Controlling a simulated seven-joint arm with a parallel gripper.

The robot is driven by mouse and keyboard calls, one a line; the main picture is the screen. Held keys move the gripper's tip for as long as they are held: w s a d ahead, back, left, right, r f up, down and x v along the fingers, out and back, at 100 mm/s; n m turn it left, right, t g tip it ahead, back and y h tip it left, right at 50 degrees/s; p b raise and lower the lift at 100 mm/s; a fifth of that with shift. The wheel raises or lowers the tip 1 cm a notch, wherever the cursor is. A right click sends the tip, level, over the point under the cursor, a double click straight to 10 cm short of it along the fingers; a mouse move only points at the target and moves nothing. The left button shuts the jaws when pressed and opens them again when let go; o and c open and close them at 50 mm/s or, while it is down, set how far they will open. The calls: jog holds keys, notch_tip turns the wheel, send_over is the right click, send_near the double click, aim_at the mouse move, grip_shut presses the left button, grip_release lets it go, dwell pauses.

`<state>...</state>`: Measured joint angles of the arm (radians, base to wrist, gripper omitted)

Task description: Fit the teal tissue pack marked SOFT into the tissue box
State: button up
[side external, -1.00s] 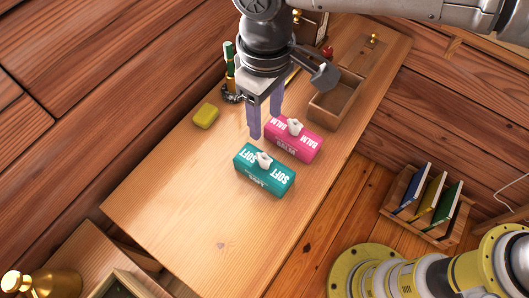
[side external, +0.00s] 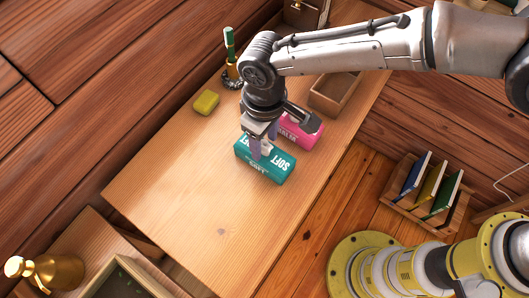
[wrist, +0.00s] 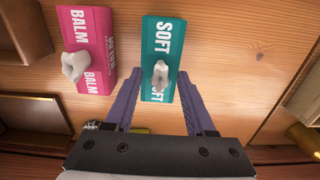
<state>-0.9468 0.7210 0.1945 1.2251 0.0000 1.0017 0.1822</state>
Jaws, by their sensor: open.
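The teal tissue pack marked SOFT (side external: 275,170) lies on the wooden desk, with a white tissue tuft on top; it also shows in the wrist view (wrist: 162,40). My gripper (side external: 262,150) is above it, open and empty. In the wrist view my gripper's purple fingers (wrist: 154,92) lie on either side of the pack's near end. Whether they touch it I cannot tell. The tissue box seems to be the open wooden box (side external: 335,93) at the desk's far right, partly behind my arm; its inside is mostly hidden.
A pink BALM pack (side external: 301,133) lies just beside the teal pack, partly behind my gripper. A yellow block (side external: 206,102) and a green bottle (side external: 229,45) are at the back left. The desk's front left (side external: 190,195) is clear. A book rack (side external: 425,200) stands off the right edge.

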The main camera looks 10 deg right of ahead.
jog(key=shift+f, duration=0.8)
jog(key=shift+c, duration=0.3)
grip_shut()
jog(key=shift+r, duration=0.1)
dwell(0.4)
